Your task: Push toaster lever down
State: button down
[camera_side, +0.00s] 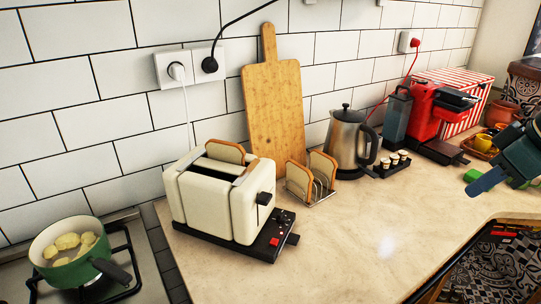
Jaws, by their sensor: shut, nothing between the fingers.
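A cream toaster (215,200) with a black base stands on the counter at left of centre. A slice of bread (225,151) sticks up from one of its slots. Its black lever (264,198) is on the right-hand end face, in the upper part of that face. Buttons and knobs show on the base below it. My gripper (476,186) is at the far right edge, above the counter. It is shut and empty, its blue-grey fingers pointing left and down, well apart from the toaster.
A toast rack (311,187) with bread, a cutting board (274,110) and a kettle (347,140) stand behind and right of the toaster. A red coffee machine (430,112) stands further right. A green pot (72,262) sits on the stove. The front counter (375,225) is clear.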

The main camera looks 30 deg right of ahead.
jog(key=w+a+r+n+g, duration=0.1)
jog(key=w+a+r, duration=0.25)
jog(key=w, duration=0.55)
jog(key=n+g, duration=0.2)
jog(key=g, duration=0.1)
send_over(266, 197)
jog(key=s, duration=0.1)
notch_tip(266, 197, down, 6)
jog(key=shift+d+f, duration=0.1)
jog(key=shift+f, duration=0.15)
jog(key=shift+w+f, duration=0.15)
jog(key=shift+f, duration=1.55)
jog(key=shift+w+f, duration=0.15)
jog(key=shift+f, duration=1.5)
